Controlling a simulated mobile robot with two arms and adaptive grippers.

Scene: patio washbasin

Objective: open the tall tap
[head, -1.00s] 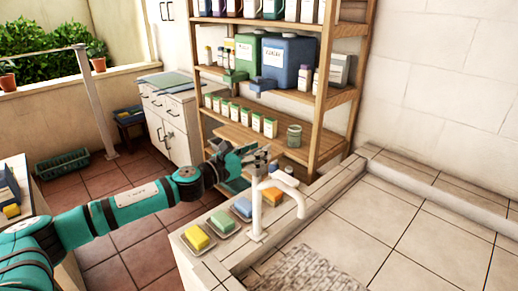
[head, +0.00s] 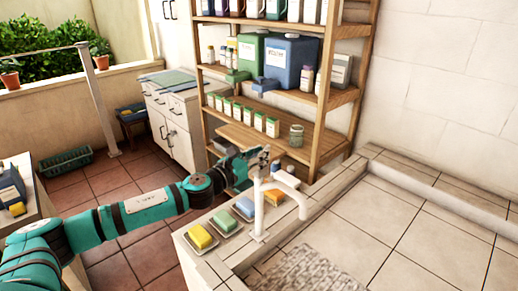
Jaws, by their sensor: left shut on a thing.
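The tall tap (head: 259,211) is white and stands upright on the tiled ledge of the washbasin, its spout pointing right over the basin. My left gripper (head: 262,158) is at the top of the tap, shut on the tap's handle. The handle is mostly hidden by the fingers, so its exact angle cannot be told. My right gripper is not in view.
Yellow (head: 200,236), green (head: 222,220) and blue (head: 244,207) soaps lie in dishes along the ledge (head: 226,252), with an orange one behind the tap. A wooden shelf (head: 312,140) with bottles and jugs stands behind. The basin floor (head: 385,235) is clear on the right.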

